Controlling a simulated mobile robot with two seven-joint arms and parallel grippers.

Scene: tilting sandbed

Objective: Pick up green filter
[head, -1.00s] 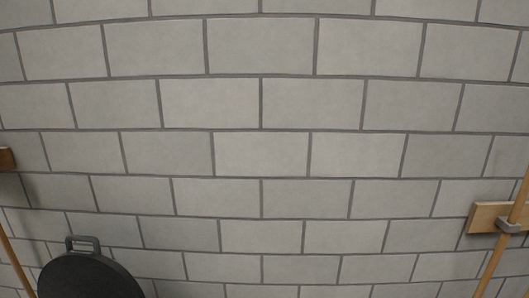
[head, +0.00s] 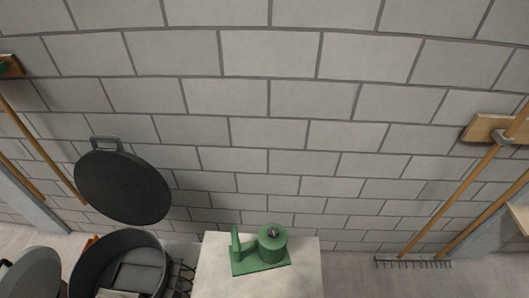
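A green filter (head: 272,243) shows in the head view at the lower middle. It is a short green cylinder with a small dark knob on top. It stands upright on a flat green base with a narrow green post at its left end. The base rests on a pale, light-coloured top (head: 213,276) near the bottom edge. Neither of my grippers is in view.
A dark round lid (head: 122,187) with a handle is at the left by the wall. Below it is a dark round tub (head: 121,262) with things inside. A rake (head: 412,263) leans on the brick wall at the right, its handle by a wooden wall block (head: 483,128).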

